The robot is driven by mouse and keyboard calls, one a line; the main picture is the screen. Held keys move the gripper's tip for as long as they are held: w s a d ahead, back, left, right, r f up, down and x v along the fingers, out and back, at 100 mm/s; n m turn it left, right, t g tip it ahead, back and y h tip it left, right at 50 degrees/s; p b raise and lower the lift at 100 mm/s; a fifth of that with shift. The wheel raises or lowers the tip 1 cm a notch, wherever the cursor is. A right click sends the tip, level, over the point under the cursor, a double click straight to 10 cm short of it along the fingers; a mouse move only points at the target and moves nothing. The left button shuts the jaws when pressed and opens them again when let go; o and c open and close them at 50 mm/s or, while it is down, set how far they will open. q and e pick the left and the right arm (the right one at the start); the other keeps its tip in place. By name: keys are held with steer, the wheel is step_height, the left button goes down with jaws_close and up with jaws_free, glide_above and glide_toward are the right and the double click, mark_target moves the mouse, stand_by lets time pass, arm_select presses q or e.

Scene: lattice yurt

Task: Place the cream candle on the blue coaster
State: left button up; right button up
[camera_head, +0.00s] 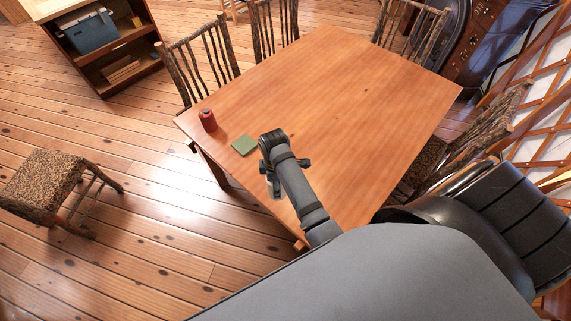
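One arm of mine, which I take to be the right, reaches over the table's near left edge. Its gripper (274,178) points down and is seen from above, mostly covered by its own wrist. A small pale thing (275,190) shows just below the gripper; it may be the cream candle, but too little of it shows to tell, or to tell whether the fingers are shut on it. I see no blue coaster. A flat green square (244,146), like a coaster, lies on the table just left of the gripper. My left gripper is not in view.
A dark red candle-like cylinder (208,120) stands near the left corner of the wooden table (340,85). The table's middle and far part are clear. Branch-backed chairs (200,62) stand around it.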

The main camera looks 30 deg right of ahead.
steer(key=shift+w+d+f, duration=0.35)
steer(key=shift+w+d, duration=0.05)
steer(key=shift+w, duration=0.25)
steer(key=shift+w+d+f, duration=0.35)
steer(key=shift+w+d, duration=0.05)
steer(key=shift+w, duration=0.2)
steer(key=w+d+f+b, duration=0.2)
steer(key=w+f+b, duration=0.1)
steer(key=f, duration=0.1)
steer(key=w+d+f+b, duration=0.2)
steer(key=f+b, duration=0.1)
steer(key=f, duration=0.1)
steer(key=w+d+f+b, duration=0.3)
steer(key=f, duration=0.1)
steer(key=shift+w+f, duration=0.15)
steer(key=shift+w, duration=0.15)
steer(key=shift+r, duration=0.2)
steer(key=o, duration=1.3)
steer(key=shift+f, duration=0.1)
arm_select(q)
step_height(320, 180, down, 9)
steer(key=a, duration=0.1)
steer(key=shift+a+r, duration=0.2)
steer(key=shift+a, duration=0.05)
arm_select(e)
steer(key=shift+o, duration=0.2)
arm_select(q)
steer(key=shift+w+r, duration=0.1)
